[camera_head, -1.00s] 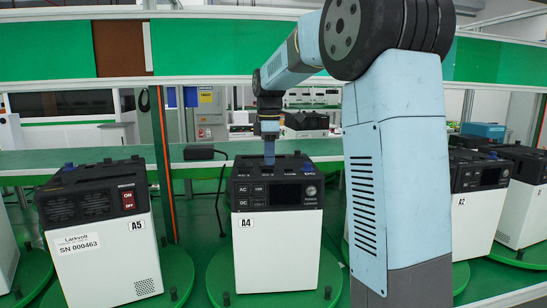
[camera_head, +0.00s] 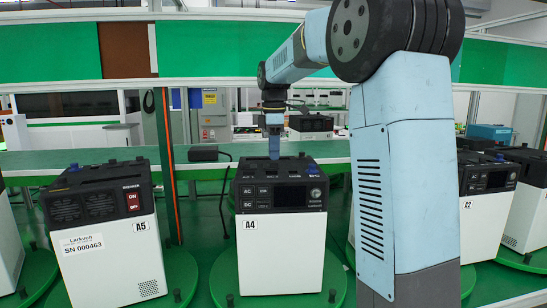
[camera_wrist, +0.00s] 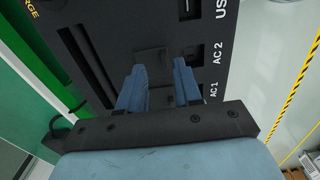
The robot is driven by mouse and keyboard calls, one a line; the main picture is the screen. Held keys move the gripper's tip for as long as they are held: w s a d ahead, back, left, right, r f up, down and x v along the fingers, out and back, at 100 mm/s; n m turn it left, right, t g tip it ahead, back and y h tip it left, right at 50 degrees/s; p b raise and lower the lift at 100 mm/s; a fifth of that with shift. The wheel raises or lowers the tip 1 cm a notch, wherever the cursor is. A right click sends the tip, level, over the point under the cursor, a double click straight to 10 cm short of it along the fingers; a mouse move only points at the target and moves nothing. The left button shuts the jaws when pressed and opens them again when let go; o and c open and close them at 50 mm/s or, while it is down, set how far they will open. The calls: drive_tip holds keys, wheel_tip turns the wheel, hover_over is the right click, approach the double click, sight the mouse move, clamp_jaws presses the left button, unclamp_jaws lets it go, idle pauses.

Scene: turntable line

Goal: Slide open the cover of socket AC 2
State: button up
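The black-topped white unit A4 (camera_head: 281,255) stands upright in front of me in the head view. My gripper (camera_head: 273,157) points down at its top panel. In the wrist view, the label AC 2 (camera_wrist: 210,54) is on the panel right of my gripper (camera_wrist: 160,64), with AC 1 nearer the wrist. The blue fingers are apart, with a gap between them. A dark raised piece (camera_wrist: 151,57), seemingly the AC 2 cover, shows between and just beyond the fingertips. Black on black makes its edges hard to see. I cannot tell whether a finger touches it.
A4 rests on a round green turntable plate (camera_head: 222,280). Unit A5 (camera_head: 105,258) stands to the left and another unit (camera_head: 485,232) to the right. A green shelf (camera_head: 60,160) with a black adapter (camera_head: 205,154) runs behind. An orange-edged post rises between A5 and A4.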

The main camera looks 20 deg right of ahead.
sight(274, 167)
wheel_tip(274, 167, up, 11)
idle(0.4)
drive_tip(key=shift+r, duration=0.1)
drive_tip(key=s+f+m+t, duration=0.2)
drive_tip(key=s+f+m, duration=0.15)
drive_tip(key=s, duration=0.55)
drive_tip(key=s+f+m+t, duration=0.1)
drive_tip(key=s+f+m, duration=0.3)
drive_tip(key=s, duration=0.5)
drive_tip(key=s+f+m+t, duration=0.2)
drive_tip(key=s+f+m, duration=0.6)
drive_tip(key=s+f, duration=0.3)
drive_tip(key=s, duration=0.3)
drive_tip(key=shift+s+a+f+t, duration=0.2)
drive_tip(key=shift+a+f+t, duration=0.1)
drive_tip(key=shift+a+f, duration=0.1)
